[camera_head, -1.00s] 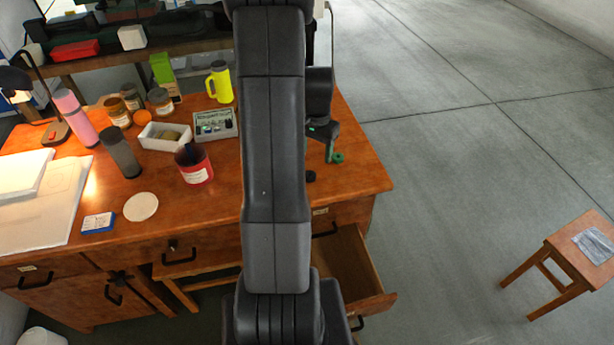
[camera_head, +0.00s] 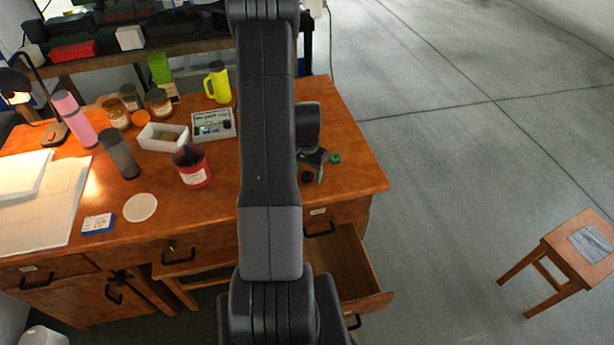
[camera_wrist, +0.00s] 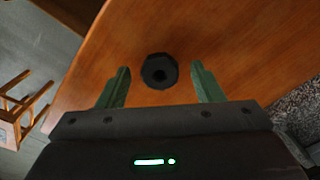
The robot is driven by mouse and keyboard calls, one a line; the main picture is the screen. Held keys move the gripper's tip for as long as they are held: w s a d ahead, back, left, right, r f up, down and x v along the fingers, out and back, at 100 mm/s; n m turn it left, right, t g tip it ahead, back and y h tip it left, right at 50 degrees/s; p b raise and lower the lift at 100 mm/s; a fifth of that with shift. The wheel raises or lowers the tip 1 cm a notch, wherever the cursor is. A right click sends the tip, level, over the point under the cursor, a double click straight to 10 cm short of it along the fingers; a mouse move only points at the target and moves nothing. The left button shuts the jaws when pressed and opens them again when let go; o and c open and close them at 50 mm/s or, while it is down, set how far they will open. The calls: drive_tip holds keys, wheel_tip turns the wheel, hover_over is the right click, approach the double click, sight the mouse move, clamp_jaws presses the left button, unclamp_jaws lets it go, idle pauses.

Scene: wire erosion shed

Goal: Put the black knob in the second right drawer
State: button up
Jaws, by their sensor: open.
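The black knob (camera_head: 307,177) lies on the wooden desk top near its right front edge. In the wrist view the knob (camera_wrist: 160,71) is round with a dark centre hole and sits between and slightly beyond the green fingertips. My gripper (camera_head: 327,166) is open and empty just above the desk; in the wrist view its fingers (camera_wrist: 160,77) are apart, with a gap on each side of the knob. The second right drawer (camera_head: 365,258) is pulled out below a closed top drawer. Its visible inside looks empty; my arm hides its left part.
A yellow-green flask (camera_head: 217,83) stands behind. A wooden stool (camera_head: 562,250) is on the floor at right.

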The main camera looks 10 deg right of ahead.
drive_tip(key=c, duration=1.1)
drive_tip(key=shift+c, duration=0.2)
